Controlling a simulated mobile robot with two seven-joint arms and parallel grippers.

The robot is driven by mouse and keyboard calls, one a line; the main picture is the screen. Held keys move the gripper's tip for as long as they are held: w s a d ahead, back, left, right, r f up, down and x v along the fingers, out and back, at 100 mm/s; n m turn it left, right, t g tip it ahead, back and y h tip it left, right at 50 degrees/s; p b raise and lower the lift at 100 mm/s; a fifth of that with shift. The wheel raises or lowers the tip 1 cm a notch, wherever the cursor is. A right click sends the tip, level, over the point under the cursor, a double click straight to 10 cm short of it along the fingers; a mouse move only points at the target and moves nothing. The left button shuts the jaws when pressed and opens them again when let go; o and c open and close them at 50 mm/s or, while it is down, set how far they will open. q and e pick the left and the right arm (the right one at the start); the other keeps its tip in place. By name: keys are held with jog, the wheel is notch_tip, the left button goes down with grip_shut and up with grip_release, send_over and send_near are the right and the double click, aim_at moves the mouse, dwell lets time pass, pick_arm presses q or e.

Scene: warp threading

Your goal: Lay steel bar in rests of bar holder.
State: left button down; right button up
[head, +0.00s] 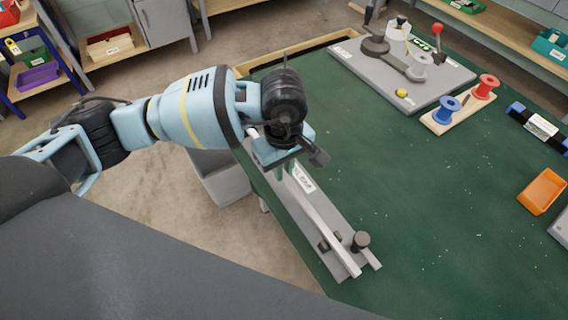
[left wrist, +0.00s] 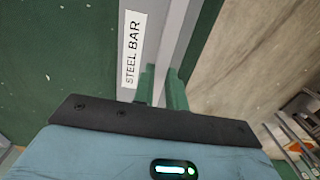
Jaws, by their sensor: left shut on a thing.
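The bar lies along and over the holder. I cannot tell whether it touches the rests. My right gripper is not in view.
The green table (head: 440,220) is clear right of the holder. A grey board (head: 345,65) with a lever device stands at the back. A wooden stand with blue (head: 447,105) and red (head: 487,84) spools and an orange tray (head: 541,191) are farther right.

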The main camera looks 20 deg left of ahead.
pick_arm(q)
jog(key=shift+f, duration=0.35)
dwell(0.7)
jog(key=c, duration=1.3)
grip_release()
jog(key=shift+c, duration=0.2)
jog(key=shift+f, duration=0.15)
notch_tip(320, 180, up, 8)
jog(key=shift+r+b, duration=0.1)
jog(key=shift+b, duration=0.2)
